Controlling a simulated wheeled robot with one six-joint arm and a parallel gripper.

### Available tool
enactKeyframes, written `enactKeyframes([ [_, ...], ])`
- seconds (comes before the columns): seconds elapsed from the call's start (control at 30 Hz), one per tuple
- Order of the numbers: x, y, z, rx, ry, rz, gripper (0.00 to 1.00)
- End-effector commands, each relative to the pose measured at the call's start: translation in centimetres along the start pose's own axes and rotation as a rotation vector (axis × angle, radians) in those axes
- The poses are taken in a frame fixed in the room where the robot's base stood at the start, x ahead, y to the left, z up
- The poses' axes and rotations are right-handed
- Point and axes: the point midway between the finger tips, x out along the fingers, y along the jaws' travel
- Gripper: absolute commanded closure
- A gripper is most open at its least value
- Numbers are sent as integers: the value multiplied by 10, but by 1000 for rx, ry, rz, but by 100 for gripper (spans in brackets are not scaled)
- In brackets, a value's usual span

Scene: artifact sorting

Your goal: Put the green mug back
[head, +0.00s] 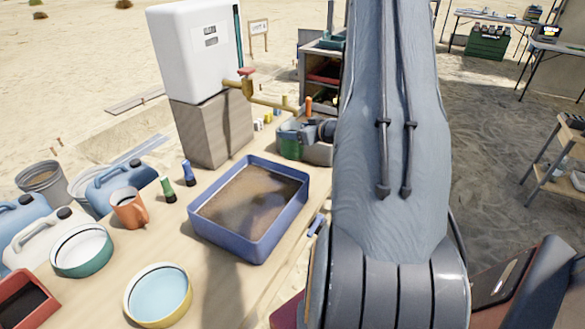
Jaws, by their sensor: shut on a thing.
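A green mug (290,139) shows beside the far right edge of the table, just below and right of the brass tap. My gripper (311,134) is around its right side, shut on it, and partly hidden behind my own arm. The finger contact is small and hard to make out. An orange mug (129,208) stands upright on the table's left part.
A blue tray (219,236) of brown soil lies mid-table. Left are bowls with green (88,266) and yellow (187,308) rims, jugs and two small bottles. A white tank (190,50) with a brass tap (262,99) stands behind on a block (205,130).

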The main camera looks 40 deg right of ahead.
Motion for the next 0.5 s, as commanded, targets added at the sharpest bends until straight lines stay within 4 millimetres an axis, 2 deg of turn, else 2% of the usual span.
enactKeyframes([
  [0.23, 5, 15, 39, 12, -1, 22, 71],
  [0.5, 13, 16, 59, 12, -1, 25, 71],
])
